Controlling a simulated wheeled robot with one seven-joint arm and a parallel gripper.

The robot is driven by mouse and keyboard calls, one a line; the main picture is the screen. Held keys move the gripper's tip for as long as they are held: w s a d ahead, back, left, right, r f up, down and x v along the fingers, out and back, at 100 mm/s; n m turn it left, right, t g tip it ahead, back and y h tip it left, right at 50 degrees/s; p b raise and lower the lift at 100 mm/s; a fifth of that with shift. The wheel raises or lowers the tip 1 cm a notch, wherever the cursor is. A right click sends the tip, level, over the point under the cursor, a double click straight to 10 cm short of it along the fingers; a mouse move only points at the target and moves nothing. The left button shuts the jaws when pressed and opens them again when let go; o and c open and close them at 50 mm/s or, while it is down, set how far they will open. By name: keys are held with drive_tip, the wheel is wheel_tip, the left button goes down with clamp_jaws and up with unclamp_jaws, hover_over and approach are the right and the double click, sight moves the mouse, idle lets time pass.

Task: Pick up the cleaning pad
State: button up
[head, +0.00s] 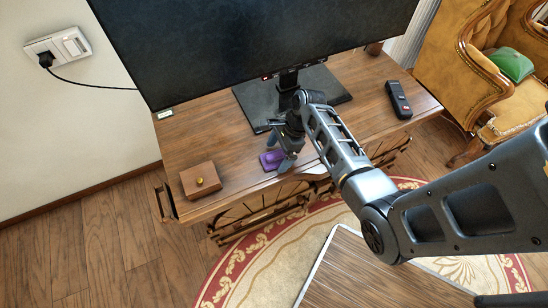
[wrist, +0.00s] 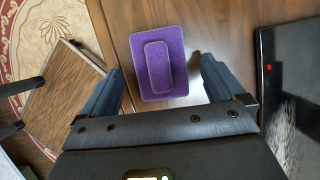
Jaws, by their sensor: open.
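The cleaning pad (head: 271,160) is a flat purple block with rounded corners and a raised grip on top. It lies on the wooden TV stand (head: 200,140) near its front edge. It also shows in the wrist view (wrist: 158,88), upper middle. My gripper (head: 281,152) is above the pad and partly covers it in the head view. In the wrist view my gripper (wrist: 162,90) is open, with one dark finger on each side of the pad. No contact with the pad is visible. The height of the fingers above it is hard to tell.
A small wooden box (head: 201,181) with a yellow knob sits left of the pad. A black remote (head: 398,99) lies at the right. The television (head: 260,40) and its dark base (head: 325,82) stand close behind. A wooden table (head: 365,275) is in front.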

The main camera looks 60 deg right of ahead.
sight(272, 156)
drive_tip(key=shift+w+f, duration=0.1)
drive_tip(key=shift+f, duration=0.3)
drive_tip(key=c, duration=1.1)
drive_tip(key=shift+r, duration=0.1)
drive_tip(key=shift+c, duration=0.2)
drive_tip(key=shift+r, duration=0.6)
wheel_tip(272, 156, up, 3)
drive_tip(key=shift+f, duration=0.1)
drive_tip(key=s+d+r, duration=0.6)
drive_tip(key=d+r, duration=0.1)
drive_tip(key=d, duration=0.3)
